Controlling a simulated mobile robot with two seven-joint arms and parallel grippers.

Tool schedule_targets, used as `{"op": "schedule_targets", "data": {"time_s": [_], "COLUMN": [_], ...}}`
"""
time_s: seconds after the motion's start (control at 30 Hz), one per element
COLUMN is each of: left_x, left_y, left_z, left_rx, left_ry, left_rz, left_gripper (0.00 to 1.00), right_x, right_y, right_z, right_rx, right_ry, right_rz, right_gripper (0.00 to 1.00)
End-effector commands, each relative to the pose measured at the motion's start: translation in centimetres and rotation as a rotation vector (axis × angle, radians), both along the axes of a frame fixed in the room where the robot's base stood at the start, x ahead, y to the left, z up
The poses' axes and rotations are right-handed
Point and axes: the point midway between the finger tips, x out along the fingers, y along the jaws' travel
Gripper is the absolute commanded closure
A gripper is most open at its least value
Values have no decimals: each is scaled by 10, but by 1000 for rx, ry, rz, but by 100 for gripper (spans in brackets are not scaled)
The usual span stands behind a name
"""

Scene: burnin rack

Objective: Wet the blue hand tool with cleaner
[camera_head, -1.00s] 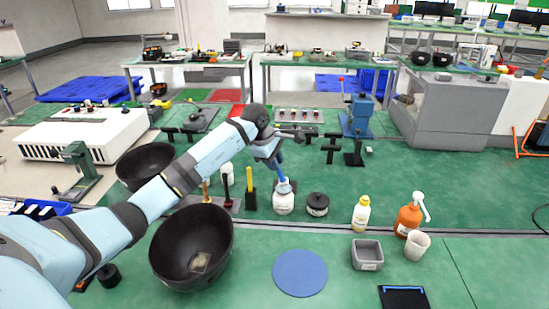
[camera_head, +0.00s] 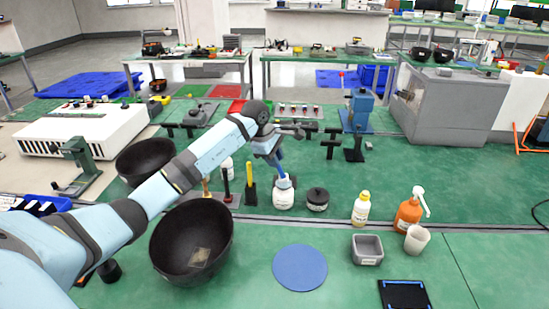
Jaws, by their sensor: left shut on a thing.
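My left gripper (camera_head: 272,155) reaches in from the left and is shut on the blue hand tool (camera_head: 281,169). The tool points down, slightly tilted, with its lower end at the mouth of a small white labelled jar (camera_head: 283,200). I cannot tell how deep the tip sits in the jar. A yellow-capped white bottle (camera_head: 361,210) and an orange pump bottle (camera_head: 408,215) stand to the right on the green bench. My right gripper is not in view.
A black lidded pot (camera_head: 317,199) stands just right of the jar. Upright tools with yellow (camera_head: 250,180) and dark red (camera_head: 226,181) handles stand left. A black bowl (camera_head: 191,245), blue disc (camera_head: 300,268), grey tray (camera_head: 367,249) and white cup (camera_head: 417,240) are in front.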

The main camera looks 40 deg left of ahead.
Motion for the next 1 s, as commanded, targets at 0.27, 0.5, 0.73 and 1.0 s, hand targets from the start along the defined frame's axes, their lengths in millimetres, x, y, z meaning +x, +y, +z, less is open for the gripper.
{"op": "schedule_targets", "data": {"time_s": [0.27, 0.5, 0.73, 1.0], "left_x": [0, 0, 0, 0], "left_y": [0, 0, 0, 0], "left_z": [-4, -7, -9, -13], "left_rx": [0, 1, 1, 1], "left_ry": [0, 0, 0, 0], "left_rz": [0, 0, 0, 0], "left_gripper": [100, 100, 100, 100], "right_x": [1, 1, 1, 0], "right_y": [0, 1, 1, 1], "right_z": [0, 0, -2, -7], "right_rx": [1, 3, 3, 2], "right_ry": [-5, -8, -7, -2], "right_rz": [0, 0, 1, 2], "right_gripper": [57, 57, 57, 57]}}
